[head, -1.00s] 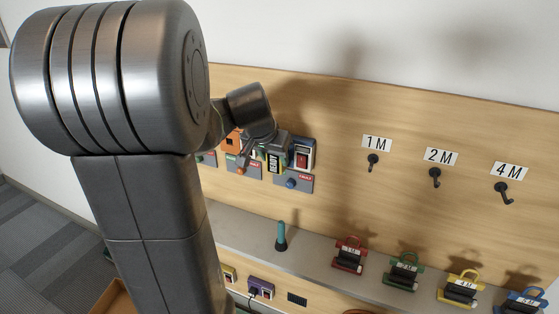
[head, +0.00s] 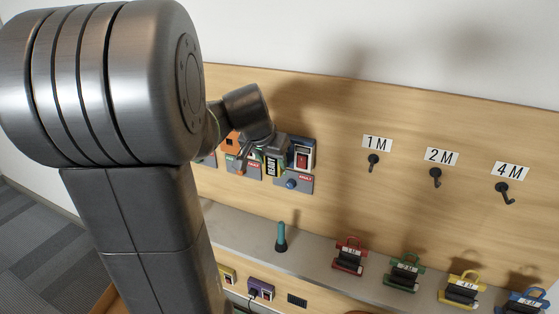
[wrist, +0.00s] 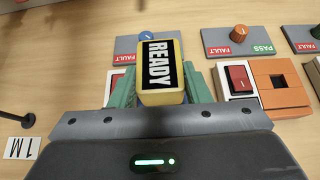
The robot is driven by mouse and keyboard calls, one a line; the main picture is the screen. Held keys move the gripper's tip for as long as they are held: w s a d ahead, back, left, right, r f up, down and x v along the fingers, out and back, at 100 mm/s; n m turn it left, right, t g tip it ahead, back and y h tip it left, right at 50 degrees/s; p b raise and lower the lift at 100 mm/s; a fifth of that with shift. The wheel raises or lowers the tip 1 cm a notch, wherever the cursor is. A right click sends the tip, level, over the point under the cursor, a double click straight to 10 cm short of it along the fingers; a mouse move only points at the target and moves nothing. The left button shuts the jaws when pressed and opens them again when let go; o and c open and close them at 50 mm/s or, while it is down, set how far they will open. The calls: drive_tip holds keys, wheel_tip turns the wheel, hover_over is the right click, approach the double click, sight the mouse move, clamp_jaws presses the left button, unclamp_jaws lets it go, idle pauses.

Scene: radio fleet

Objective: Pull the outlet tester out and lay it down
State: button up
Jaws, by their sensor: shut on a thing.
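The outlet tester (wrist: 160,72) is a small yellow block with a black READY label. My gripper (wrist: 162,92) is shut on it, with one green finger on each side in the wrist view. In the head view the tester (head: 271,167) shows in front of the wall panel, beneath my gripper (head: 268,153). The end of the tester facing the wall is hidden, so I cannot tell whether it still sits in an outlet.
Test stations with red switches (wrist: 238,78), knobs and FAULT/PASS labels line the panel. An orange outlet (wrist: 282,86) is beside the tester. Below, the grey shelf (head: 322,254) holds a teal-handled tool (head: 281,236) and several colored reels. Hooks (head: 373,161) are at right.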

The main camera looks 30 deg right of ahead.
drive_tip(key=shift+s+a, duration=0.1)
drive_tip(key=shift+a, duration=0.05)
drive_tip(key=shift+s+a+b, duration=0.7)
drive_tip(key=shift+s+a, duration=0.35)
drive_tip(key=shift+a, duration=0.15)
